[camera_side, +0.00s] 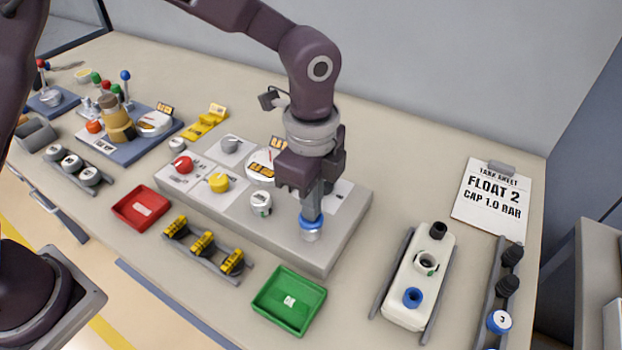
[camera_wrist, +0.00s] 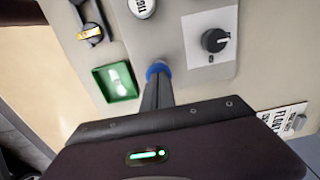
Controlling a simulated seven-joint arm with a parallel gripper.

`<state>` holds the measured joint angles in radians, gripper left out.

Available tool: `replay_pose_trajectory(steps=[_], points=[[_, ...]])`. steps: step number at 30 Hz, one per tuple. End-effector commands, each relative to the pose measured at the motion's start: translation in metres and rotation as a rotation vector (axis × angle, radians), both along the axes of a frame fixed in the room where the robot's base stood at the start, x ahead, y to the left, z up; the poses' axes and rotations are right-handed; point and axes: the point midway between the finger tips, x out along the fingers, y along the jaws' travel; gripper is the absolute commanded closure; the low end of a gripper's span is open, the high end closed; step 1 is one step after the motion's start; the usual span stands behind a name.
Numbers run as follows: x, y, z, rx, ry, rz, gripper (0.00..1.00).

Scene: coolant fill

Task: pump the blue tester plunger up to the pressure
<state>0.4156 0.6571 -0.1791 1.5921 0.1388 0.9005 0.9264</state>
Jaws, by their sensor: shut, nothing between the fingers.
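The blue tester plunger (camera_side: 311,222) stands at the front right of the grey tester panel (camera_side: 300,254). It also shows in the wrist view as a blue ring (camera_wrist: 157,69) at the tip of my fingers. My gripper (camera_side: 312,212) is shut with nothing between the fingers and points straight down, its fingertips right over the plunger's top. They look to touch it, but the exact contact is hidden. A gauge (camera_side: 262,165) on the panel is partly hidden behind my gripper. The task sheet (camera_side: 491,199) reads "FLOAT 2, CAP 1.0 BAR".
The panel also carries a red knob (camera_side: 181,164), a yellow knob (camera_side: 219,182) and a black knob (camera_wrist: 214,40). A green tray (camera_side: 290,301), a red tray (camera_side: 142,208) and a white tank (camera_side: 420,276) stand around it. The table between panel and tank is clear.

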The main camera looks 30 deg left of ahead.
Motion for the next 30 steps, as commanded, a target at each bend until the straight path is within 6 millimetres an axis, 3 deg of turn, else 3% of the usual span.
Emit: replay_pose_trajectory(steps=[2, 12, 18, 23, 30], points=[[-0.002, 0.001, 0.007, 0.004, 0.005, -0.001, 1.00], [0.000, 0.000, 0.090, -0.003, -0.006, 0.000, 1.00], [0.000, 0.000, 0.127, -0.003, -0.006, 0.000, 1.00], [-0.001, 0.000, 0.139, -0.002, -0.003, 0.000, 1.00], [-0.001, 0.000, 0.141, -0.002, -0.003, 0.000, 1.00]])
